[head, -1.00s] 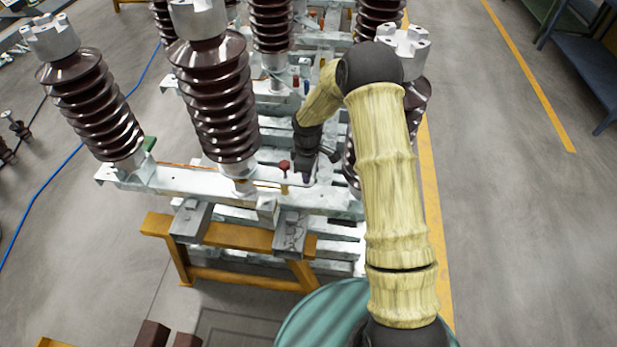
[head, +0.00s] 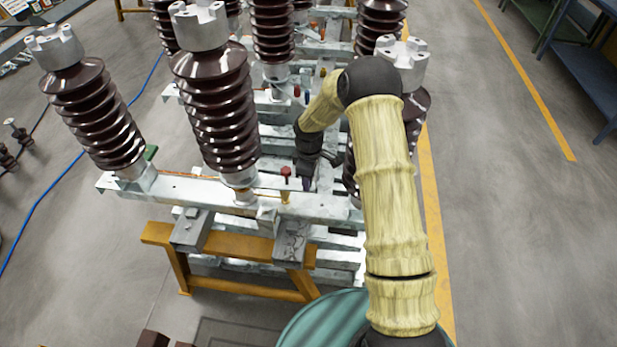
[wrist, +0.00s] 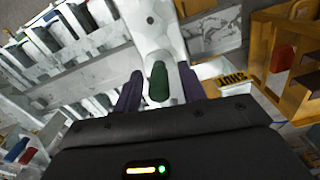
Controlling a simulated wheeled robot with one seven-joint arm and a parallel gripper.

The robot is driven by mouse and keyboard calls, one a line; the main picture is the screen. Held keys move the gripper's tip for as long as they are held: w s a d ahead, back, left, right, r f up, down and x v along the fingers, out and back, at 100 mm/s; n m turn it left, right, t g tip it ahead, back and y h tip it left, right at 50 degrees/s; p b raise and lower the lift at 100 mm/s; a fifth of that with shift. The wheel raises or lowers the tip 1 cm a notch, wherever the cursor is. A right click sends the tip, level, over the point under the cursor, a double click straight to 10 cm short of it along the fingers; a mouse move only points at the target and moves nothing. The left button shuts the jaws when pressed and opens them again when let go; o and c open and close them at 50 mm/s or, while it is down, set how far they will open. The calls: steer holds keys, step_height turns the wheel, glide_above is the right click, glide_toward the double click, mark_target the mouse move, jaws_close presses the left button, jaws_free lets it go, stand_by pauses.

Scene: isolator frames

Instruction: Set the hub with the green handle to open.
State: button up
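The green handle (wrist: 158,82) shows in the wrist view, on a pale hub at the end of a white metal part. My gripper (wrist: 160,90) has its two purple fingers spread, one on each side of the handle, with a visible gap on both sides. In the head view my gripper (head: 308,183) points down at the white beam (head: 190,188), just right of a red-topped handle (head: 286,173). The green handle between my fingers cannot be made out in the head view.
A yellow label reading SHUT (wrist: 232,80) is right of the fingers. Tall brown ribbed insulators (head: 215,105) stand close to my arm on the beam. A small green piece (head: 151,152) is near the beam's left end.

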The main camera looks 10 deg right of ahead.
step_height(320, 180, up, 17)
steer(key=b, duration=0.2)
steer(key=shift+r, duration=0.2)
steer(key=shift+c, duration=0.4)
steer(key=shift+s, duration=0.15)
steer(key=c, duration=0.7)
steer(key=shift+s+r+m, duration=0.1)
steer(key=shift+s+m, duration=0.2)
steer(key=shift+s, duration=0.1)
jaws_close()
steer(key=s+d+m+t, duration=0.1)
steer(key=s+d+m, duration=0.1)
steer(key=s+m, duration=0.4)
steer(key=s+d+m+t, duration=0.1)
steer(key=s+d+m, duration=0.2)
steer(key=s, duration=1.4)
steer(key=m, duration=0.3)
steer(key=shift+s+d+t, duration=0.15)
steer(key=shift+s+t, duration=0.05)
steer(key=shift+t, duration=0.1)
